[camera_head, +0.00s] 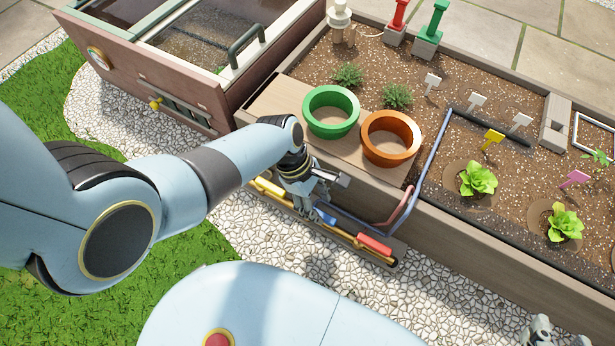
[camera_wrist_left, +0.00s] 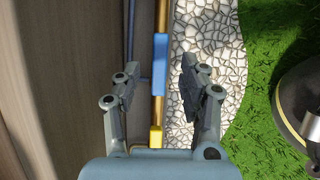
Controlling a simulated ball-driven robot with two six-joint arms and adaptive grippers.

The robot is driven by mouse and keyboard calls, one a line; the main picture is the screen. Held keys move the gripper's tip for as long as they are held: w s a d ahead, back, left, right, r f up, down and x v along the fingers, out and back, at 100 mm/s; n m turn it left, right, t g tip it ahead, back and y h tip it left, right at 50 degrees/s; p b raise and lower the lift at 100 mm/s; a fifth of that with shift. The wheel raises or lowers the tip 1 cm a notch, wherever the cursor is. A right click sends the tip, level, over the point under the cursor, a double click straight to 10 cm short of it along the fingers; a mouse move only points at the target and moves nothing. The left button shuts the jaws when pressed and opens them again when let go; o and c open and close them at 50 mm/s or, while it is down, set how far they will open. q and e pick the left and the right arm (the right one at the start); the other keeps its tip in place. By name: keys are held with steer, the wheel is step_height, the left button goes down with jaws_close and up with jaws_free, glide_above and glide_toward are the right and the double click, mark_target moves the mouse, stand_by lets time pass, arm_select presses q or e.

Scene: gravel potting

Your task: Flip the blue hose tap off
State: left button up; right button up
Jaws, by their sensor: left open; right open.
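The blue hose tap handle (camera_head: 325,216) lies along a brass pipe on the outer side of the wooden planter. In the left wrist view the blue handle (camera_wrist_left: 160,65) is in line with the pipe, beyond and between my fingertips. My left gripper (camera_head: 308,205) is open and empty, pointing down over the pipe close to the blue handle; its two fingers (camera_wrist_left: 158,88) straddle the pipe line in the left wrist view. I see no contact with the handle. Part of the pipe is hidden by my left gripper. My right gripper (camera_head: 545,332) is partly in view at the bottom right corner.
A red handle (camera_head: 374,243) and a yellow handle (camera_head: 270,188) sit on the same pipe either side. A blue hose (camera_head: 428,158) runs over the planter edge. A green pot (camera_head: 331,111) and an orange pot (camera_head: 391,138) stand above on a wooden shelf. White gravel lies below.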

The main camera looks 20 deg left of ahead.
arm_select(q)
steer(key=v, duration=0.8)
steer(key=shift+s, duration=0.1)
